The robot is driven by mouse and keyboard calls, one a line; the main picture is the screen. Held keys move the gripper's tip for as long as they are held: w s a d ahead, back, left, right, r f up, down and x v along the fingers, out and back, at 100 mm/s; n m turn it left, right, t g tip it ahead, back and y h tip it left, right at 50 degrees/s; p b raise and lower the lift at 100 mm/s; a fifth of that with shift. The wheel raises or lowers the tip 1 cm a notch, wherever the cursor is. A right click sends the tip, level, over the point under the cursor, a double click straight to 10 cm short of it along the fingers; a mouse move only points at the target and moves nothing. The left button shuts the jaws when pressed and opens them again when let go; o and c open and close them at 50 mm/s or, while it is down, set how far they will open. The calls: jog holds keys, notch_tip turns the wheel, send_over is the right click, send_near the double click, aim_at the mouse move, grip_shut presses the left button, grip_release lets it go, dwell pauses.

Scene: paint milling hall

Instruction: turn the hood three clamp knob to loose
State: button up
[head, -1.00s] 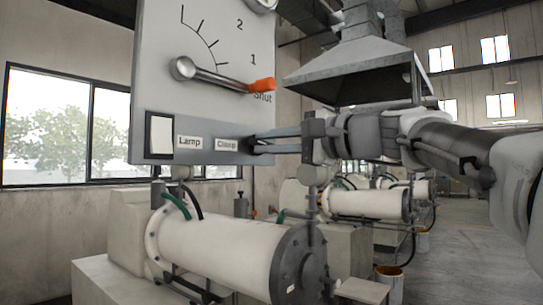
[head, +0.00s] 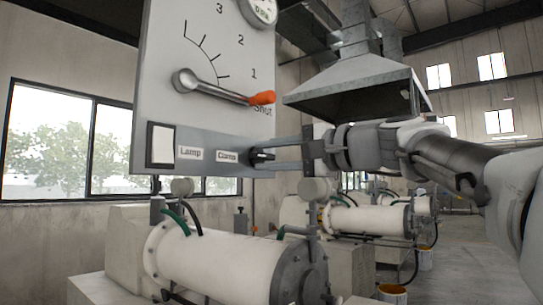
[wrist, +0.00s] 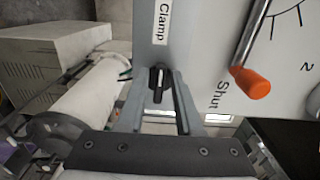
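The clamp knob (head: 262,157) is a small dark bar knob at the lower right corner of the grey hood panel (head: 160,60). The label "Clamp" (head: 227,156) is beside it. In the wrist view the knob (wrist: 158,84) stands upright in the picture, below the "Clamp" label (wrist: 161,22). My gripper (head: 279,155) comes in from the right at the knob. In the wrist view its two grey fingers (wrist: 160,80) are apart, one on each side of the knob. Light shows between them, and I cannot tell whether either finger touches the knob.
A lever with an orange tip (head: 262,98) points to "Shut" above the knob; it is close to the fingers in the wrist view (wrist: 250,84). A white lamp switch (head: 160,145) is at left. White mill cylinders (head: 215,260) stand below. A metal hood (head: 355,85) hangs behind.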

jog(key=shift+o, duration=0.5)
jog(key=v, duration=1.7)
jog(key=shift+d, duration=0.2)
jog(key=shift+s, duration=0.15)
jog(key=s+f+n+g+h+p, duration=0.1)
jog(key=s+f+h, duration=0.3)
jog(key=f, duration=0.8)
jog(key=s+f+n+g+h+p, duration=0.2)
jog(key=s+f+n+h+p, duration=0.1)
jog(key=f, duration=1)
jog(key=s+f+n+g+h+p, duration=0.2)
jog(key=s+f+h, duration=0.3)
jog(key=f, duration=0.7)
jog(key=shift+s+d+f+n+h, duration=0.2)
jog(key=shift+s+d+n+h, duration=0.2)
jog(key=shift+n+h, duration=0.5)
jog(key=shift+w, duration=0.1)
